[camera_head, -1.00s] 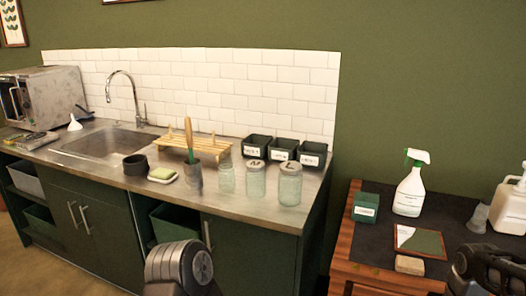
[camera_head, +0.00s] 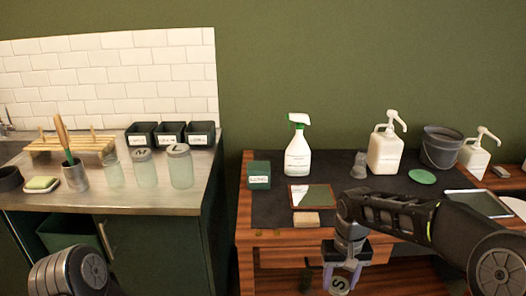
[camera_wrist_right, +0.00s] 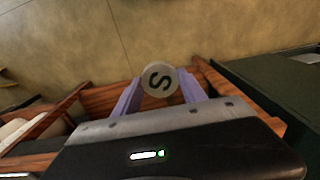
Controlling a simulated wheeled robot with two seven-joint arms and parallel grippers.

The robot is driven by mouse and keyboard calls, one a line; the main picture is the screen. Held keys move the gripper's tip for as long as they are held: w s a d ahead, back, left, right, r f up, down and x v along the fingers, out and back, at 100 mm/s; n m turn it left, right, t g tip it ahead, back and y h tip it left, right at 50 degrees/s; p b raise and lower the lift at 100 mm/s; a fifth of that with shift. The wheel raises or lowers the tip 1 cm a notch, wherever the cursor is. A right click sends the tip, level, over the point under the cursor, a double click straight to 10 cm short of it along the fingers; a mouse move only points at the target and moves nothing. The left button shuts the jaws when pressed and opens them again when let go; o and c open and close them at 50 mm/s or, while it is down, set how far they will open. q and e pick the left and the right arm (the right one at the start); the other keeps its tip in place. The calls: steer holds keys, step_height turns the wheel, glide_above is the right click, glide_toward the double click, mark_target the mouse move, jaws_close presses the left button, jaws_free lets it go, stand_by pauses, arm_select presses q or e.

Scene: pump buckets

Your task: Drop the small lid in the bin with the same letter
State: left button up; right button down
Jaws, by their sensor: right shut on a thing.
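My right gripper (camera_head: 342,280) is shut on a small round lid (camera_head: 340,285) with a dark letter S. It holds the lid in front of the wooden table's front edge, below the tabletop. In the right wrist view the lid (camera_wrist_right: 159,79) sits between the two purple fingers, its S facing the camera. Three dark bins with white labels, a left one (camera_head: 141,129), a middle one (camera_head: 171,128) and a right one (camera_head: 200,128), stand at the back of the steel counter. A green labelled bin (camera_head: 259,170) stands on the table's left side. The label letters are too small to read. My left gripper is out of view.
Glass jars, including a lidded one (camera_head: 180,168), stand on the counter near its right end. A spray bottle (camera_head: 298,152), a white pump bottle (camera_head: 385,150), a grey bucket (camera_head: 440,147) and a framed board (camera_head: 311,196) occupy the table. A gap separates counter and table.

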steer(key=s+f, duration=0.4)
steer(key=f, duration=1)
steer(key=shift+f, duration=0.3)
